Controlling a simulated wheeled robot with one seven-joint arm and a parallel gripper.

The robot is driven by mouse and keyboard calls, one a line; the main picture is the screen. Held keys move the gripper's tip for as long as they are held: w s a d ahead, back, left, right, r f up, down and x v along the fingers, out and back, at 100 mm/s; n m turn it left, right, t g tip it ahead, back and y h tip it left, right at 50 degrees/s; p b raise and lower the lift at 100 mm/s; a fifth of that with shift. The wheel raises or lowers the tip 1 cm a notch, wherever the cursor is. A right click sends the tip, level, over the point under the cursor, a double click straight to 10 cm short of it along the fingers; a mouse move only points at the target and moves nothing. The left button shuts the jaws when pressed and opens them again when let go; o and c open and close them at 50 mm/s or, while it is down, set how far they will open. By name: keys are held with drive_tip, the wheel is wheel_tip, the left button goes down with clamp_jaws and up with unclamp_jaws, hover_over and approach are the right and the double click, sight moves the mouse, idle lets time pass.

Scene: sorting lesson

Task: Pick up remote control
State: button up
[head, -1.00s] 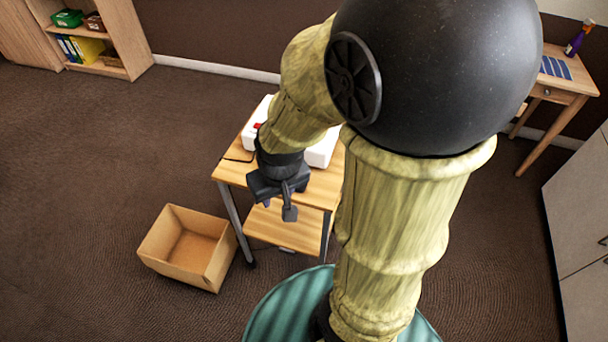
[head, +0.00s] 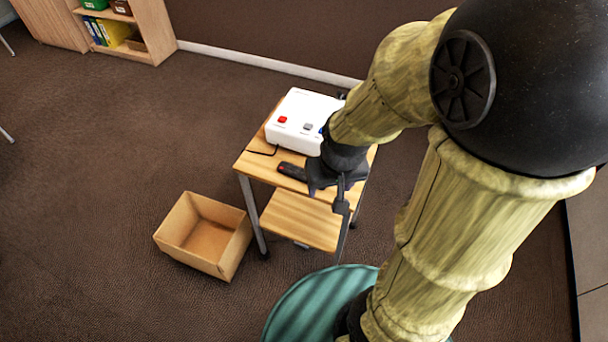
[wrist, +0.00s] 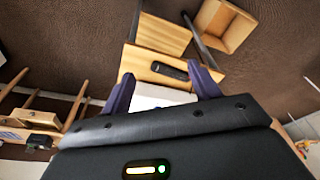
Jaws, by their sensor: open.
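The remote control (head: 292,171) is a small dark bar lying on the top of the wooden trolley (head: 251,166), near its front edge. It also shows in the wrist view (wrist: 169,70), lying between my fingers as seen from there but farther off. My gripper (head: 341,202) is at the front right of the trolley top, to the right of the remote control and apart from it. In the wrist view its two purple fingers (wrist: 163,92) are spread wide, with nothing held between them.
A white box with coloured buttons (head: 305,110) stands on the trolley top behind the remote control. A cable lies on the top at left. An open cardboard box (head: 184,246) is on the floor left of the trolley. Shelves (head: 140,45) stand at the back left.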

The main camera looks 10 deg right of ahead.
drive_tip(key=f+m+g+y+b, duration=0.1)
drive_tip(key=f+m, duration=0.1)
drive_tip(key=s+d+f+m+g+y+b, duration=0.1)
drive_tip(key=f+m+b, duration=0.1)
drive_tip(key=f+m, duration=0.1)
drive_tip(key=d+f+m+g+y+b, duration=0.1)
drive_tip(key=f+m, duration=0.1)
drive_tip(key=f, duration=0.1)
drive_tip(key=shift+s+f+m, duration=0.15)
drive_tip(key=shift+s+m, duration=0.1)
drive_tip(key=shift+m, duration=0.15)
drive_tip(key=w+d+f+m+t+y+b, duration=0.2)
drive_tip(key=w+d+f+m+t, duration=0.1)
drive_tip(key=m, duration=0.3)
drive_tip(key=w+d+f+m+t+y+b, duration=0.2)
drive_tip(key=w+d+f+m+t+b, duration=0.1)
drive_tip(key=m, duration=0.3)
drive_tip(key=w+d+f+m+t+y+b, duration=0.3)
drive_tip(key=w+d+m, duration=0.2)
drive_tip(key=m, duration=0.1)
drive_tip(key=shift+w+d+t, duration=0.15)
drive_tip(key=shift+t, duration=0.15)
approach(303, 175)
drive_tip(key=shift+w+a+f+p, duration=0.35)
drive_tip(key=shift+w+a+f, duration=0.25)
drive_tip(key=shift+w+f, duration=0.25)
drive_tip(key=shift+w, duration=0.15)
